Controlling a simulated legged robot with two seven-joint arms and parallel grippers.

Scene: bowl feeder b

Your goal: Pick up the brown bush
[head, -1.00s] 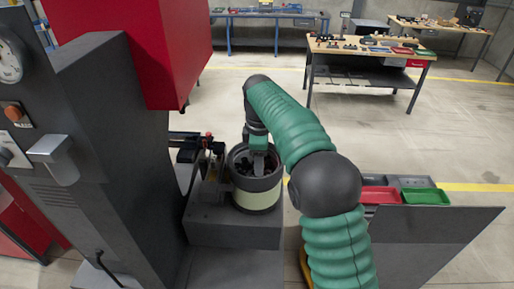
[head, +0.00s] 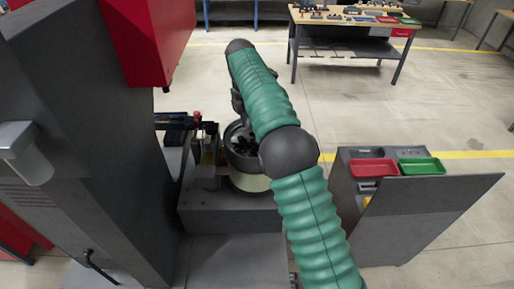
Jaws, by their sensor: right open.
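The round bowl feeder (head: 248,182), dark above with a pale band, stands on a grey block. Several small dark parts (head: 240,143) lie in its bowl. I cannot pick out a brown bush among them; they are too small and dark, and my arm covers the bowl's right side. My right gripper (head: 237,104) is open, above the back of the bowl and partly hidden by my green forearm. I see nothing held in it. My left gripper is not in view.
A tall grey machine (head: 95,130) with a red box (head: 150,40) stands close on the left. A black and brass fixture (head: 207,145) sits just left of the bowl. A red tray (head: 373,168) and a green tray (head: 421,166) lie on a grey cabinet to the right.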

